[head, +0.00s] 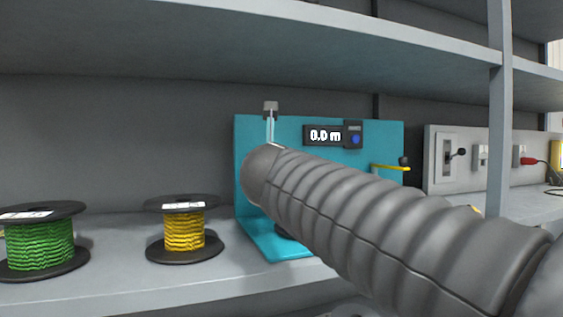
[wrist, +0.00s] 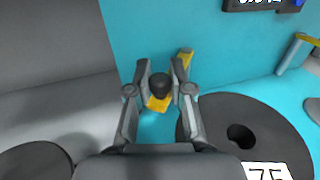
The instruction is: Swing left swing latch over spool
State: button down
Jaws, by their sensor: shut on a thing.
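The left swing latch is a yellow bar (wrist: 158,104) with a dark knob (wrist: 160,86). My gripper (wrist: 160,70) is shut on this knob, one finger on each side. The latch lies beside the spool (wrist: 275,122), to its left in the wrist view. The spool shows a black round flange with a centre hole and a white label. The teal holder (head: 375,132) stands behind them on the shelf. In the head view my arm hides my gripper, the left latch and most of the spool.
The right swing latch (head: 390,168) is a yellow bar with a black knob. A green reel (head: 40,245) and a yellow reel (head: 184,232) stand left of the holder. A display (head: 325,135) reads 0.0 m. A shelf (head: 390,45) is overhead, with an upright post (head: 500,130) at right.

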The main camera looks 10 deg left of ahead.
jog(key=c, duration=1)
grip_release()
jog(key=shift+c, duration=0.2)
jog(key=v, duration=1.2)
jog(key=shift+a, duration=0.1)
